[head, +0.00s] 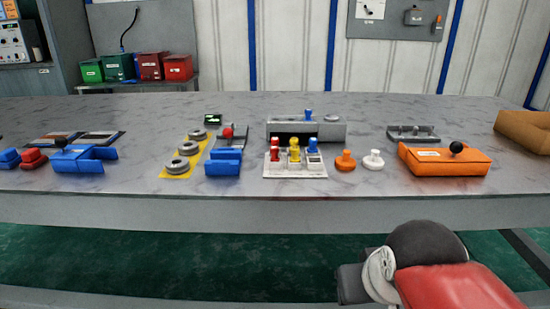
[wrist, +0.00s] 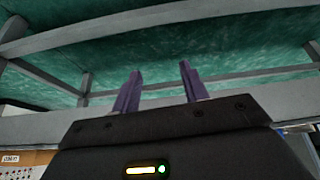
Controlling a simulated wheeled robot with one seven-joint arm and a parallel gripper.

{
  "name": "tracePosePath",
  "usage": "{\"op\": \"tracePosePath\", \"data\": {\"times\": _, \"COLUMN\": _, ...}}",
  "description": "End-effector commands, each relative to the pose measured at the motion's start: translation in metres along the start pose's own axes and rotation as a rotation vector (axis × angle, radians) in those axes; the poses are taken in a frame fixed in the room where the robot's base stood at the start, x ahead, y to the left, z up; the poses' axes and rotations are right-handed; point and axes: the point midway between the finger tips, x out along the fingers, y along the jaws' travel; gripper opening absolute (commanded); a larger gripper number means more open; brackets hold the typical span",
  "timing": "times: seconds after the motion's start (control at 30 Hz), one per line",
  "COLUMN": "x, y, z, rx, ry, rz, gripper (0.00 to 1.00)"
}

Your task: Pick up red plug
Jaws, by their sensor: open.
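The red plug (head: 274,150) stands in the left place of a white block (head: 296,168) on the table. A yellow plug (head: 294,151) and a blue plug (head: 313,147) stand to its right in the same block. My gripper (wrist: 158,80) shows in the wrist view with its two purple fingers apart and nothing between them. The wrist view shows green floor and grey table frame, with no plug in it. The head view shows part of my arm low on the right, but not the fingers.
The grey table (head: 130,190) runs across the view. An orange knob (head: 345,161) and a white knob (head: 373,160) stand right of the block, then an orange box (head: 445,161). A blue holder (head: 223,163) is to the left. A grey housing (head: 335,131) stands behind.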

Motion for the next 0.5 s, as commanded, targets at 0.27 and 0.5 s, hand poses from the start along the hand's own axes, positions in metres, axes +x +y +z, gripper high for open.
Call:
{"op": "tracePosePath", "data": {"times": 0.27, "x": -0.043, "y": -0.042, "z": -0.142, "rx": -0.221, "ry": -0.048, "rz": -0.02, "gripper": 0.44}}
{"op": "tracePosePath", "data": {"times": 0.5, "x": -0.057, "y": -0.088, "z": -0.252, "rx": -0.411, "ry": -0.078, "rz": -0.12, "gripper": 0.44}}
